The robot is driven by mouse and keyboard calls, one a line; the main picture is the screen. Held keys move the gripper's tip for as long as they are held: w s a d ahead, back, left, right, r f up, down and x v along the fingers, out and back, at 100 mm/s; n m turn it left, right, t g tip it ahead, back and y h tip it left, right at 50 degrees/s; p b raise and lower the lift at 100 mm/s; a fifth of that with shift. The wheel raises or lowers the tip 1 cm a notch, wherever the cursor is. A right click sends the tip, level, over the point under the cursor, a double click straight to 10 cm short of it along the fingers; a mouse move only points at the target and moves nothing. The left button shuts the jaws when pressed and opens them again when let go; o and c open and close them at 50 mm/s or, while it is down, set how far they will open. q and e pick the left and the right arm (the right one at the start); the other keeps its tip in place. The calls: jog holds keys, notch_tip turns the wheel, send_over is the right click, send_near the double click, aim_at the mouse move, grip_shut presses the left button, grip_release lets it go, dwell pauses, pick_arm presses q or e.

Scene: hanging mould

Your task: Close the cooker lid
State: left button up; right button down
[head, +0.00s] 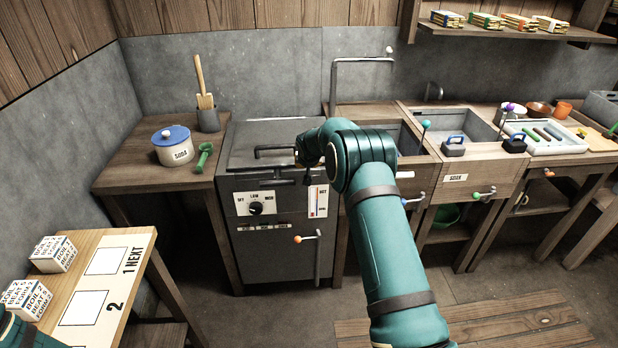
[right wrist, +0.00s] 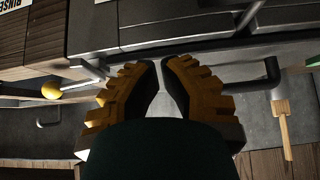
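The cooker (head: 269,215) is a dark grey metal block with a dial and a gauge on its front. Its lid (head: 250,138) lies flat or nearly flat on top; I cannot tell whether a gap is left. The lid's dark bar handle (head: 272,152) is near the front edge and also shows in the right wrist view (right wrist: 255,86). My right gripper (right wrist: 160,63) is at the handle's right part, its ridged yellow-brown fingertips almost together, hiding the middle of the bar. I see no grip around it. Only a teal bit of my left arm shows at bottom left.
Sinks (head: 470,125) are on the right. A lever (head: 306,238) sticks out of the cooker's front. A table (head: 130,290) with boxes is at front left.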

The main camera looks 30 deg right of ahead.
jog(key=s+a+f+n+g+y, duration=0.1)
jog(key=s+a+f+y, duration=0.1)
jog(key=s+a+f, duration=0.55)
jog(key=s+a+f+g+y, duration=0.1)
jog(key=s+a+f, duration=0.3)
jog(key=s+a, duration=0.6)
jog(key=s+a+f+n+g+y, duration=0.15)
jog(key=s+a+f, duration=0.4)
jog(key=s, duration=0.55)
jog(key=s+a+g+y, duration=0.1)
jog(key=s+a, duration=0.3)
jog(key=s, duration=0.3)
jog(key=s+a+r+g+y, duration=0.1)
jog(key=s+a, duration=0.3)
jog(key=s, duration=0.3)
jog(key=shift+s+r, duration=0.15)
jog(key=shift+s, duration=0.05)
jog(key=shift+n, duration=0.25)
